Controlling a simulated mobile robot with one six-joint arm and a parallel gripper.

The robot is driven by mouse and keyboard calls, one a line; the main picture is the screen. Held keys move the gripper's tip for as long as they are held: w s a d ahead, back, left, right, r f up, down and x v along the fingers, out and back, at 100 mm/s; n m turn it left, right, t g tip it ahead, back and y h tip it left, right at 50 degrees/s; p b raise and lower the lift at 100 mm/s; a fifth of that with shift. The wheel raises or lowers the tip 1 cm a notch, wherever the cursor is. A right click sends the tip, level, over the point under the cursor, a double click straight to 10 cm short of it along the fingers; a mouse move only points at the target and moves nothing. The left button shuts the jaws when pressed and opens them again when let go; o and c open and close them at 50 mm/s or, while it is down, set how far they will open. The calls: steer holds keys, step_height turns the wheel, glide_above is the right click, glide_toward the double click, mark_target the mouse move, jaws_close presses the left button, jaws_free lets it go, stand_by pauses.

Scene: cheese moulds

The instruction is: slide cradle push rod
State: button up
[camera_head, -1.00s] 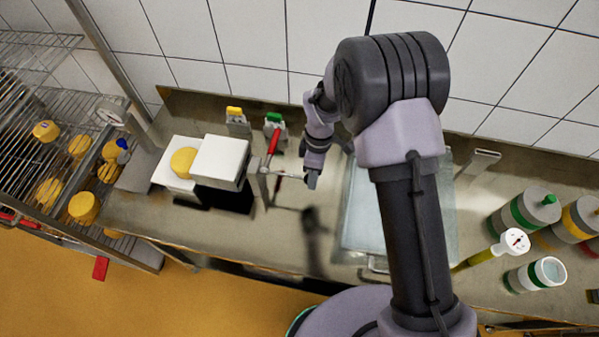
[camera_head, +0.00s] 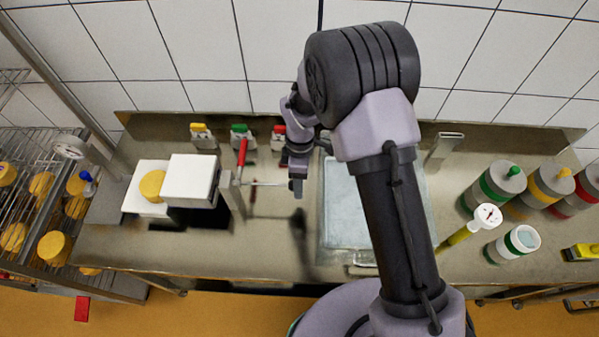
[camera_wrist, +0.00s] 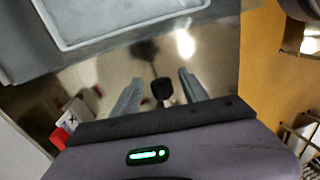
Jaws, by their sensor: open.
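A thin push rod (camera_head: 262,184) runs level from an upright metal bracket (camera_head: 232,195) to my gripper (camera_head: 297,188). A red-handled lever (camera_head: 242,153) stands at the bracket. A white block (camera_head: 190,180) on a dark base is left of the bracket. Left of the block, a yellow cheese (camera_head: 152,185) lies on a white slab (camera_head: 140,204). In the wrist view my gripper (camera_wrist: 160,92) is open, with a black knob (camera_wrist: 163,89) between its spread fingers. The knob appears to be the rod's end; I cannot tell whether it touches either finger.
A pale tray (camera_head: 372,205) lies right of my gripper. A wire rack with cheeses (camera_head: 52,246) is at the left. Colour-topped clips (camera_head: 201,135) line the wall side.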

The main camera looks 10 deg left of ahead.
step_height(320, 180, up, 17)
steer(key=w+p, duration=0.2)
steer(key=shift+w, duration=0.35)
steer(key=shift+a, duration=0.1)
